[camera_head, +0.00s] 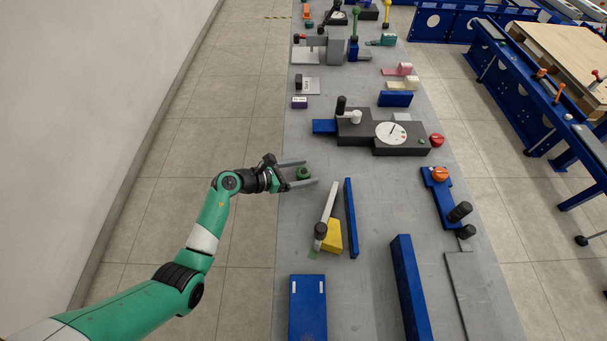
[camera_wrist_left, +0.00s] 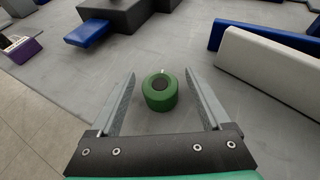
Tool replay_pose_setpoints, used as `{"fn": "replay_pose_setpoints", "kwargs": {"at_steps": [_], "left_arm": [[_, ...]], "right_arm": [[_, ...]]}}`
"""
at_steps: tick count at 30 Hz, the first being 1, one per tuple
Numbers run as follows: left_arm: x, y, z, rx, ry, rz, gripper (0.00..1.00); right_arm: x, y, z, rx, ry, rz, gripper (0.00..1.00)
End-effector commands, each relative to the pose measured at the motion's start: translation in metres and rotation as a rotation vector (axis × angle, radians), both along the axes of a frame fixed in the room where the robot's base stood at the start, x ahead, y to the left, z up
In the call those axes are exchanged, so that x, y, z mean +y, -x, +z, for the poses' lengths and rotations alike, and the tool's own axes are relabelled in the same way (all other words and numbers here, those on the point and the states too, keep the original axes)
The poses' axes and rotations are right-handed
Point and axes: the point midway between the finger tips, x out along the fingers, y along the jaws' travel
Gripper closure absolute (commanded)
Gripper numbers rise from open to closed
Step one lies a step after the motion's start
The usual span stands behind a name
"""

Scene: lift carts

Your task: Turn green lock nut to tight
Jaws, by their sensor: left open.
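The green lock nut (camera_head: 303,173) is a short green cylinder with a dark centre on the grey bench top, near its left edge. In the left wrist view the lock nut (camera_wrist_left: 160,91) has a small pale mark on its top at the far side. My left gripper (camera_head: 311,172) is open, with one finger on each side of the nut. In the left wrist view the fingers (camera_wrist_left: 160,80) stand apart from the nut with a gap on both sides. My right gripper is not in view.
Beyond the nut is a dark block with a white dial (camera_head: 391,132) and blue slide (camera_head: 324,127). To the right are a grey-handled yellow lever (camera_head: 332,236) and a long blue bar (camera_head: 351,217). A blue plate (camera_head: 308,308) lies nearer. Bare bench surrounds the nut.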

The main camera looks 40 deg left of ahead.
Motion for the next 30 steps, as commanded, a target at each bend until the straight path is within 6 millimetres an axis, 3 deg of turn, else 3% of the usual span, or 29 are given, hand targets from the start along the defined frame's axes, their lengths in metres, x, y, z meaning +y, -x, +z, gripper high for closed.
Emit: {"fn": "replay_pose_setpoints", "kwargs": {"at_steps": [7,21,25,30], "left_arm": [[0.0,-0.001,0.001,-0.001,0.0,0.0,0.19],[0.0,-0.001,0.0,-0.001,0.001,0.0,1.0],[0.001,-0.002,-0.002,0.0,0.002,-0.02,1.0],[0.002,-0.003,-0.006,-0.001,0.0,-0.165,1.0]], "right_arm": [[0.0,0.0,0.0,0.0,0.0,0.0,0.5],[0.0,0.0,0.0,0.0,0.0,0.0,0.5],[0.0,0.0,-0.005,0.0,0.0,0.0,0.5],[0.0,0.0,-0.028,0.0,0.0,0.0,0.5]]}}
